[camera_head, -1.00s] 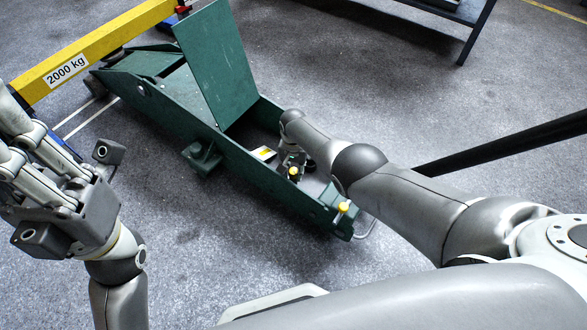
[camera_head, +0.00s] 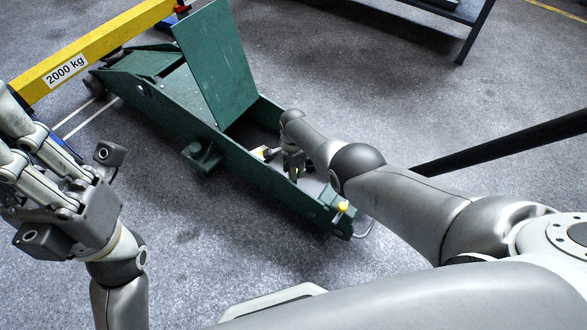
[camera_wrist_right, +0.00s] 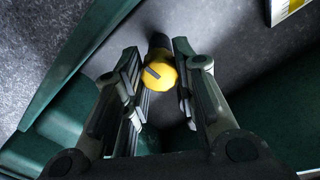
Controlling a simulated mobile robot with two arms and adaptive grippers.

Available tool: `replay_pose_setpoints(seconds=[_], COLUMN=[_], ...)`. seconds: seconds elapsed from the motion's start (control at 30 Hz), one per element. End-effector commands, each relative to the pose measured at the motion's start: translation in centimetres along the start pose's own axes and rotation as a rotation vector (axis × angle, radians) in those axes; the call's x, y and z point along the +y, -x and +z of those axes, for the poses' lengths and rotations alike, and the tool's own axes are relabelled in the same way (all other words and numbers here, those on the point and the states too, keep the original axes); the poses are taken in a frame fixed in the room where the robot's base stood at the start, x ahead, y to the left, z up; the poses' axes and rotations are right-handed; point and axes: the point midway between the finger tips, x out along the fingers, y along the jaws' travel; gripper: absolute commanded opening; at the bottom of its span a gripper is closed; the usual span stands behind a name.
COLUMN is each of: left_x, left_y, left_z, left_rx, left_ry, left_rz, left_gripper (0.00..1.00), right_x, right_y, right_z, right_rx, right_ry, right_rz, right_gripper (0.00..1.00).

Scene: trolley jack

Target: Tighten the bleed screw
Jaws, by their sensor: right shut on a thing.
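The bleed screw has a yellow slotted head (camera_wrist_right: 160,72) on a dark shank, seen in the right wrist view. My right gripper (camera_wrist_right: 157,62) has one finger on each side of this head and is shut on it. In the head view my right gripper (camera_head: 291,165) reaches down into the rear of the green trolley jack (camera_head: 150,105), and the screw is hidden there. My left gripper (camera_head: 40,165) is at the left, away from the jack; its fingertips do not show clearly.
A green panel (camera_head: 215,60) stands upright on the jack. A second yellow knob (camera_head: 342,207) is at the jack's rear end. A yellow beam (camera_head: 90,50) marked 2000 kg lies at the upper left. A black bar (camera_head: 500,145) is at the right.

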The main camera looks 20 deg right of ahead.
Motion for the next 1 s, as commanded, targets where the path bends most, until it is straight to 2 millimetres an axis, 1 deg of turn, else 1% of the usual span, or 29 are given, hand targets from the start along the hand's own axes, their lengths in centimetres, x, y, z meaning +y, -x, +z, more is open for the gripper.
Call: replay_pose_setpoints(seconds=[0.13, 0.3, 0.83, 0.87, 1.0], left_x=[0.0, 0.0, 0.01, 0.01, 0.01], left_y=[-0.02, -0.01, 0.01, 0.01, 0.02], left_z=[0.01, 0.01, 0.02, 0.02, 0.02], left_rx=[-0.001, -0.002, -0.003, -0.003, -0.003], left_ry=[0.0, 0.0, 0.001, 0.001, 0.001], left_rz=[0.0, 0.0, 0.0, 0.0, 0.0], left_gripper=[0.0, 0.0, 0.0, 0.0, 0.0], right_x=[-0.02, -0.02, -0.04, -0.04, -0.03], right_y=[0.15, 0.16, 0.18, 0.18, 0.14], right_z=[0.03, 0.01, -0.03, -0.04, -0.04], right_rx=[0.0, 0.0, 0.001, 0.001, 0.001], right_ry=[-0.069, -0.115, -0.137, -0.137, -0.136], right_rz=[0.002, 0.002, 0.001, 0.001, 0.0], right_gripper=[0.03, 0.03, 0.03, 0.29, 0.47])
